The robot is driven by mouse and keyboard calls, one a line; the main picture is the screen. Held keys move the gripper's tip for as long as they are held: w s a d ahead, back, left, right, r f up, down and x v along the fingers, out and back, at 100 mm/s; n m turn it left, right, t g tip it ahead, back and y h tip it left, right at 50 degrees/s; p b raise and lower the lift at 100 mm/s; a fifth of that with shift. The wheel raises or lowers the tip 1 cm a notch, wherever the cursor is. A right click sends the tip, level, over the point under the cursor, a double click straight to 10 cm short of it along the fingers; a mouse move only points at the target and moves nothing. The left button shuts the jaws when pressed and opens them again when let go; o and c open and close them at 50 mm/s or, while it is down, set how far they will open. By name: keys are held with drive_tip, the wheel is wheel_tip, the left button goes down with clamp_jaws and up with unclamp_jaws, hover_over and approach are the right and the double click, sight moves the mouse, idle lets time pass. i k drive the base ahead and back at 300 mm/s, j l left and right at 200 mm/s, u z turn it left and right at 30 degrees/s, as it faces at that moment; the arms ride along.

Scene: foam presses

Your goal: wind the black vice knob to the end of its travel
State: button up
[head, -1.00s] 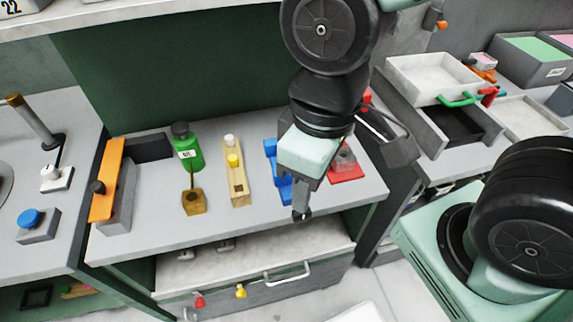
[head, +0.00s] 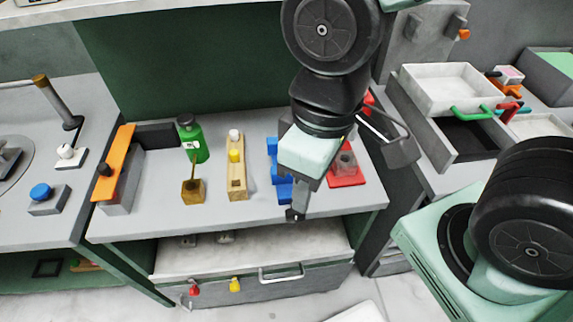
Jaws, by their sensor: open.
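A black knob (head: 103,169) shows at the left end of the bench, against the side of an orange bar (head: 121,150) on a grey block (head: 125,188). I take this to be the vice knob. My gripper (head: 294,214) points down near the front edge of the bench, in front of a blue stepped block (head: 283,187) and well to the right of the knob. It is open, with nothing seen between its fingers. My wrist hides part of the bench behind it.
Between knob and gripper stand a green bottle (head: 193,143), a small brown block (head: 193,192) with a stick, and a wooden block (head: 237,181) with pegs. A red base (head: 345,178) is at right. A drawer (head: 250,285) sits below.

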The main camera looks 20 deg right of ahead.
sight(292, 216)
drive_tip(key=k+j+u, duration=0.2)
drive_tip(key=j, duration=0.15)
drive_tip(key=k+j+u, duration=0.15)
drive_tip(key=j, duration=0.25)
drive_tip(key=j+u, duration=0.2)
drive_tip(key=j, duration=0.15)
